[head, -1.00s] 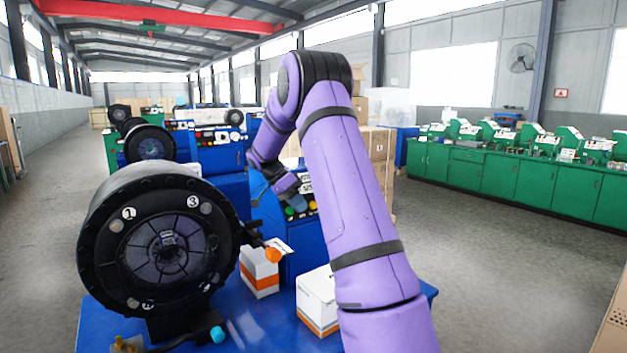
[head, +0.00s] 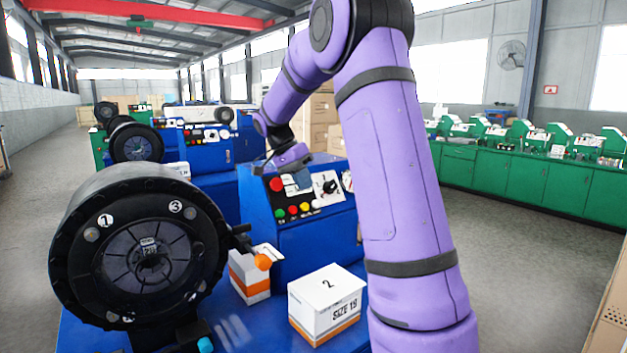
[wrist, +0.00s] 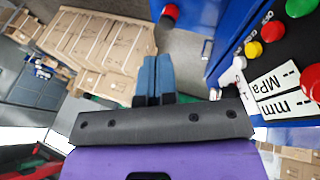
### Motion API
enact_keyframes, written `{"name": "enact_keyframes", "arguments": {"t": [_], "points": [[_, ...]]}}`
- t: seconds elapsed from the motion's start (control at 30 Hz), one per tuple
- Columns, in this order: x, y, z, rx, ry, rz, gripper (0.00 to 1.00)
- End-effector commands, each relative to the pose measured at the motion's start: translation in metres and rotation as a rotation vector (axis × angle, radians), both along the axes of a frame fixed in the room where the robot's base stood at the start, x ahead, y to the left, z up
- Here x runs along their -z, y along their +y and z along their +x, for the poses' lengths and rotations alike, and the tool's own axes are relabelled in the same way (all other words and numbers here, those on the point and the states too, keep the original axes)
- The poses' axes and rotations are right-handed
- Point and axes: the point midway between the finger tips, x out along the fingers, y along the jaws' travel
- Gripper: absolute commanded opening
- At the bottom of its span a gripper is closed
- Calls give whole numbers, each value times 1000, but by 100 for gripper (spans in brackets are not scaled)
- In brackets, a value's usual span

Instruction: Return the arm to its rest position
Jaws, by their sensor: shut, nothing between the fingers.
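My arm (head: 395,160) is purple with black bands and rises in front of the machine in the head view. It bends over at the top and its far end hangs down to the left. My gripper (head: 300,182) is in front of the blue machine's control panel (head: 310,192). In the wrist view my gripper's blue fingers (wrist: 155,68) lie side by side, shut, with nothing between them. The panel's buttons and labels (wrist: 280,90) show at the right of the wrist view, apart from the fingers.
A large black crimper head (head: 140,255) stands at the left on the blue table. A white-and-orange box (head: 250,275) and a box marked "SIZE 19" (head: 328,300) sit beside it. Cardboard boxes (wrist: 95,45) are stacked beyond. Green cabinets (head: 505,175) line the right.

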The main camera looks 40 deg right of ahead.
Motion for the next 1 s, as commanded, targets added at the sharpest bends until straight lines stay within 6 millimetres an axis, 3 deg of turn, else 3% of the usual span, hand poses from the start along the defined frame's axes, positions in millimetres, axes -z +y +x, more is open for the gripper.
{"name": "enact_keyframes", "arguments": {"t": [0.33,0.47,0.67,1.0], "points": [[-2,4,-2,-18,-6,8,0],[-10,15,-9,-61,-21,26,0],[-36,58,-40,-262,-82,99,0],[-62,136,-114,-688,-201,203,0]]}}
